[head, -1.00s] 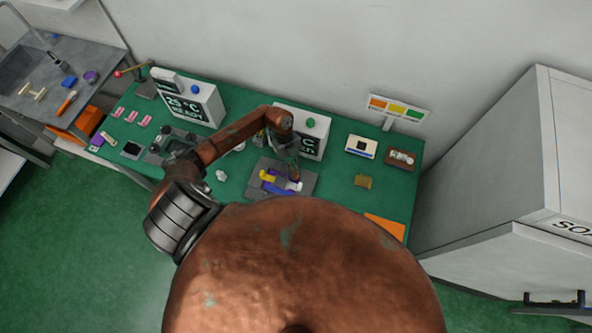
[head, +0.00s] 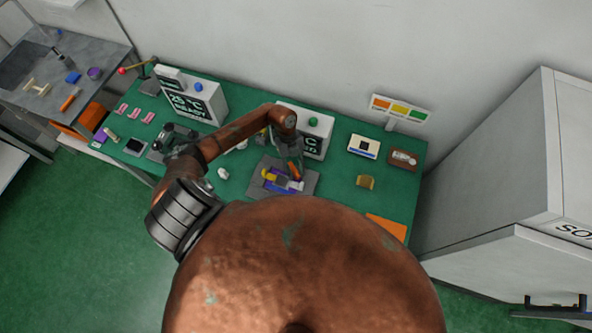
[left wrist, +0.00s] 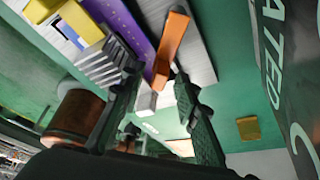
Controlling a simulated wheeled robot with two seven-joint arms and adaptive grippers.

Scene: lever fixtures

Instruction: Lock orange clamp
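The orange clamp lever (head: 293,169) stands tilted on a grey fixture plate (head: 308,184) on the green bench. A purple bar (head: 277,186) and a yellow part (head: 268,175) are beside it. My left gripper (head: 290,158) is over the fixture. In the left wrist view its two fingers (left wrist: 155,70) are spread, with the orange lever (left wrist: 171,42) between and just beyond the tips; contact cannot be told. The purple bar (left wrist: 122,28) and yellow part (left wrist: 62,20) lie to its left there. My right gripper is not in view.
A display box with a green button (head: 312,135) stands just behind the fixture; its dark face (left wrist: 288,70) is close at right in the wrist view. A brass bracket (head: 366,182) lies to the right. Another display box (head: 198,103) stands left. Clear bench lies between fixture and bracket.

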